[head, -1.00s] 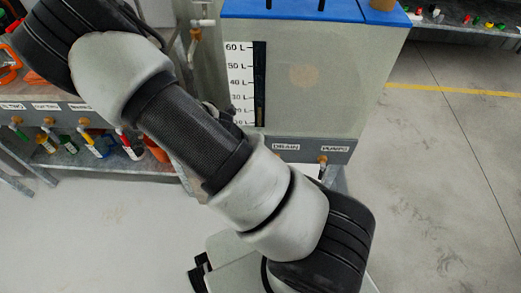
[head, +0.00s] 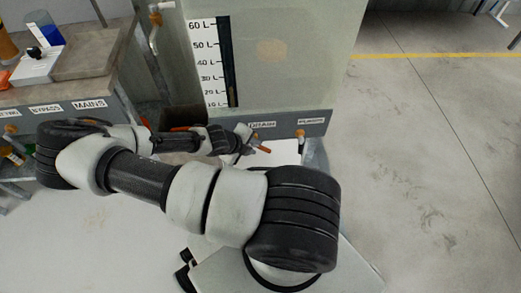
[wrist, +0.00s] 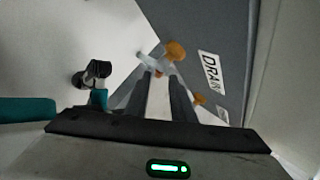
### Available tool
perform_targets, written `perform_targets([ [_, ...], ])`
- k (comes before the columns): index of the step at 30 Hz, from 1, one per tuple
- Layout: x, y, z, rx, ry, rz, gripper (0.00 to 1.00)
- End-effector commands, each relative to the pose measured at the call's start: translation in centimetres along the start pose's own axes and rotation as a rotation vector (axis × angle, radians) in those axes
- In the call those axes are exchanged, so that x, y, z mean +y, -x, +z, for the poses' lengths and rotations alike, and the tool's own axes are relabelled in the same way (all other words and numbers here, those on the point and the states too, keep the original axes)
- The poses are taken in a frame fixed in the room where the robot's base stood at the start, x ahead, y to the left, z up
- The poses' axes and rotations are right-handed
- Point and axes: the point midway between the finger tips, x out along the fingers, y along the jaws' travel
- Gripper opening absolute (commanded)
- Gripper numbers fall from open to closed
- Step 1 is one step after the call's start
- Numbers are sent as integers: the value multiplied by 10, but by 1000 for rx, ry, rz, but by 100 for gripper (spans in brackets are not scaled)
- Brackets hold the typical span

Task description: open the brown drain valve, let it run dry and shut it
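The drain valve shows in the wrist view as a brown-orange knob (wrist: 175,50) with a pale grey part beside it, next to the DRAIN label (wrist: 210,72). My gripper (wrist: 161,76) points at it with two dark fingers. A gap shows between them, and the valve's pale part is just beyond or between the tips; contact cannot be told. In the head view my gripper (head: 246,140) is at the tank's front, just below the DRAIN label (head: 263,124), and hides most of the valve. The tank (head: 290,60) has a dark level gauge (head: 226,60); its level is unclear.
A second brown-orange valve (head: 300,133) sits right of the drain under the PUMPS label (head: 311,121). A bench (head: 110,75) with MAINS and BYPASS labels stands at left. A tap (head: 154,18) is by the tank's left side. The floor at right is clear.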

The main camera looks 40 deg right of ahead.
Motion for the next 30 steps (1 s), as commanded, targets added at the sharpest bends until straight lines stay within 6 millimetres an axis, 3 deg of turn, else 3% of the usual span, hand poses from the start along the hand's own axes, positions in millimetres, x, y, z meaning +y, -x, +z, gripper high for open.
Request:
perform_targets([
  [1, 2, -15, -1, 2, -1, -1, 22],
  [6, 1, -46, -1, 2, -2, 0, 22],
  [12, 1, -66, 0, 1, -1, 1, 22],
  [23, 0, -70, 0, 0, -1, 0, 22],
  [27, 0, -70, 0, 0, -1, 0, 0],
  [30, 0, -70, 0, 0, -1, 0, 0],
])
